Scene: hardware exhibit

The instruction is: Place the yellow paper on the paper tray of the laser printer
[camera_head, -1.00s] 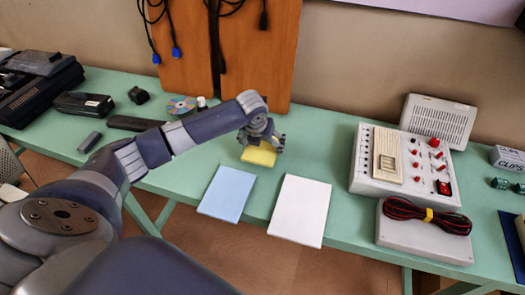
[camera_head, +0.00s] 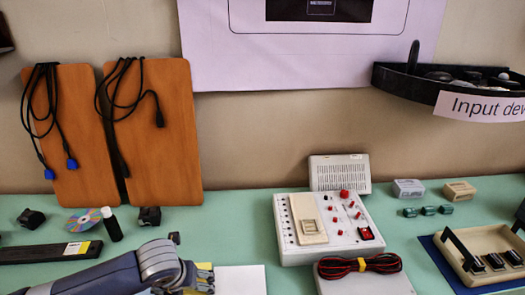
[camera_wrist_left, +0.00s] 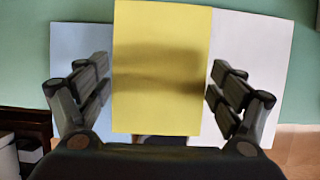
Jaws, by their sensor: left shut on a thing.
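The yellow paper (camera_wrist_left: 160,60) fills the middle of the left wrist view, between the two fingers of my left gripper (camera_wrist_left: 156,85). My left gripper is shut on it. In the head view my left gripper (camera_head: 195,280) is at the bottom edge, left of centre, and only slivers of yellow show around it. Beyond the yellow paper in the wrist view, a light blue paper (camera_wrist_left: 78,45) lies to the left and a white paper (camera_wrist_left: 255,55) to the right. No laser printer or paper tray shows now. My right gripper is not in view.
A grey control box (camera_head: 330,228) with red knobs stands right of the gripper on the green table (camera_head: 235,215). A grey box with coiled cables (camera_head: 365,280) is in front. A black bar (camera_head: 48,252), a disc (camera_head: 82,220) and a small bottle (camera_head: 112,226) lie left.

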